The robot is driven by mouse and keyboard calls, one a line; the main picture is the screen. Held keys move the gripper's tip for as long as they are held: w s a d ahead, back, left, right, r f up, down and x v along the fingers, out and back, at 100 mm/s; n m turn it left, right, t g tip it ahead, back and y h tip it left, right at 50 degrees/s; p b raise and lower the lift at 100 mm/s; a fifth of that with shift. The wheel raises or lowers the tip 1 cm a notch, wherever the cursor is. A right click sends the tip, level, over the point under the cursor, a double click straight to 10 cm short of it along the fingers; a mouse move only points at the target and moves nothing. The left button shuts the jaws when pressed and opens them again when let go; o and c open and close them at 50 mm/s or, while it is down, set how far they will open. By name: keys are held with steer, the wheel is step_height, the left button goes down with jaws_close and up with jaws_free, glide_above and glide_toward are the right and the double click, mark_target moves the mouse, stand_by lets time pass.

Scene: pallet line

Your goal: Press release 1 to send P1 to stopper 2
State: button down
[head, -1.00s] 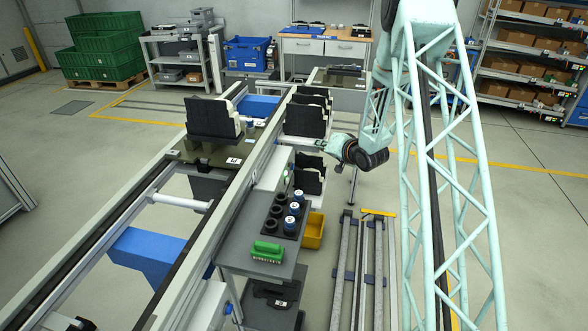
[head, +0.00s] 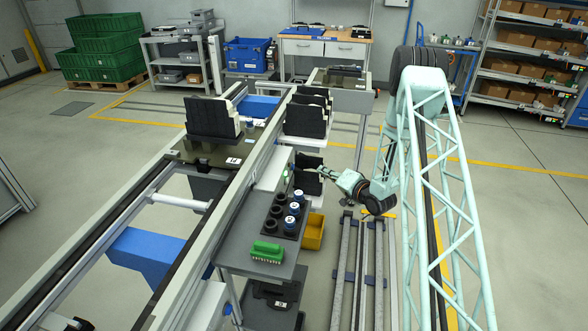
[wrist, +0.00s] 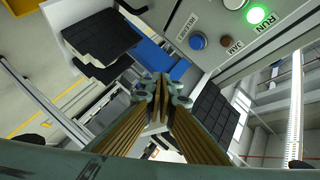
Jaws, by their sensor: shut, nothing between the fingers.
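The blue release button (wrist: 198,41) sits on a light grey panel (wrist: 213,17) in the wrist view, beside a label reading RELEASE with a partly legible number. My gripper (wrist: 163,84) is shut and empty, its fingertips below and left of the button in the picture; I see no contact. In the head view my gripper (head: 324,173) is right of the conveyor, by the black trays, its tips small. A dark pallet (head: 195,151) with a white tag lies on the conveyor, carrying a black tray (head: 212,119).
A lit green RUN lamp (wrist: 256,15) and a brown JAM button (wrist: 226,40) share the panel. Black trays (head: 306,121) stand right of the conveyor. A grey table (head: 262,225) holds dark and blue cylinders and a green block (head: 267,251). A yellow bin (head: 313,232) is beside it.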

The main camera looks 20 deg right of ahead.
mark_target(293, 167)
steer(key=shift+w+a, duration=0.1)
stand_by(0.4)
steer(key=w+a, duration=0.5)
steer(key=a, duration=0.2)
stand_by(0.6)
steer(key=shift+w+a+b, duration=0.4)
steer(key=shift+w+a, duration=0.1)
steer(key=shift+a, duration=0.25)
stand_by(3.3)
steer(key=shift+s+d, duration=0.1)
steer(key=shift+d, duration=0.05)
steer(key=shift+s+d, duration=0.4)
steer(key=shift+d, duration=0.2)
